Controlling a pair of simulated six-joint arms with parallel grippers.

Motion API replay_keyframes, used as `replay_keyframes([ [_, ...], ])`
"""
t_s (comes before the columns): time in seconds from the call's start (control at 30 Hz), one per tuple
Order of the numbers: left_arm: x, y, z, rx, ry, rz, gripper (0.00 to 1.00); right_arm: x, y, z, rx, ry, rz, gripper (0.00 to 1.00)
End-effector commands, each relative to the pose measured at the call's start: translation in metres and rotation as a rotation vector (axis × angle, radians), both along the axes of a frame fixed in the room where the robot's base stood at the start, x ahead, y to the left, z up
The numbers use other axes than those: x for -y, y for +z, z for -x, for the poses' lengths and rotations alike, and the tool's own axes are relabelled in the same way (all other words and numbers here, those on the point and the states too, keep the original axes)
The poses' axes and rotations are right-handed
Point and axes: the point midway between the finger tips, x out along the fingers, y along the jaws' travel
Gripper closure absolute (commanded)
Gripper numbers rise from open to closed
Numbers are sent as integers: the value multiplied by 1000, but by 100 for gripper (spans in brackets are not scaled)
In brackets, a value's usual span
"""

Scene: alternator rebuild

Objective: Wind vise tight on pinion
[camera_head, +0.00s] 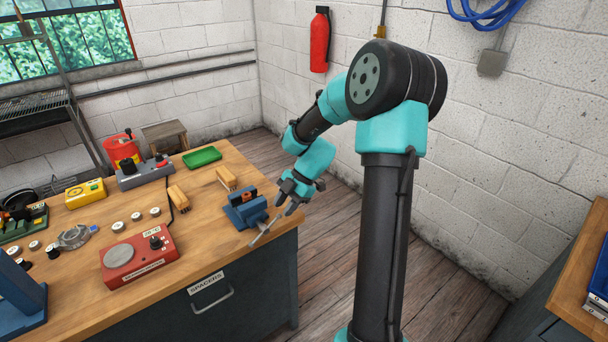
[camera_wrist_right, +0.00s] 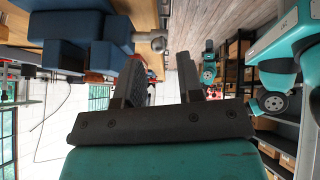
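The blue vise (camera_head: 238,216) stands at the right front corner of the wooden bench. A silver handle bar (camera_head: 265,233) slants across its front, past the bench edge. I cannot clearly make out the pinion; a small dark and orange-brown part shows at the vise jaws. My right gripper (camera_head: 289,203) is just right of the vise, with its fingers apart. In the right wrist view, the open fingers (camera_wrist_right: 160,78) have nothing visibly held between them. The vise (camera_wrist_right: 75,40) fills the upper left there, and the handle's round end (camera_wrist_right: 150,42) is near the left fingertip. My left gripper is out of view.
A red unit (camera_head: 138,258) with a round plate sits left of the vise. Wooden blocks (camera_head: 226,178) and a green tray (camera_head: 202,157) lie behind it. A blue frame (camera_head: 18,295) stands at the left front. Floor lies open right of the bench.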

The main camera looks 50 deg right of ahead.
Motion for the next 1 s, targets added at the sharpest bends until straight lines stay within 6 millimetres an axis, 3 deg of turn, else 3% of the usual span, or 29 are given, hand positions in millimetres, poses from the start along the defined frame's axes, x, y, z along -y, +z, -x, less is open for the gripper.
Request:
replay_keyframes([
  [0.5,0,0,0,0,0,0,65,54,78,23,2,-3,2,66],
  [0.7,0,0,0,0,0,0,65,63,92,27,1,-2,1,66],
  [1.0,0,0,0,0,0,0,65,64,93,28,0,0,1,66],
])
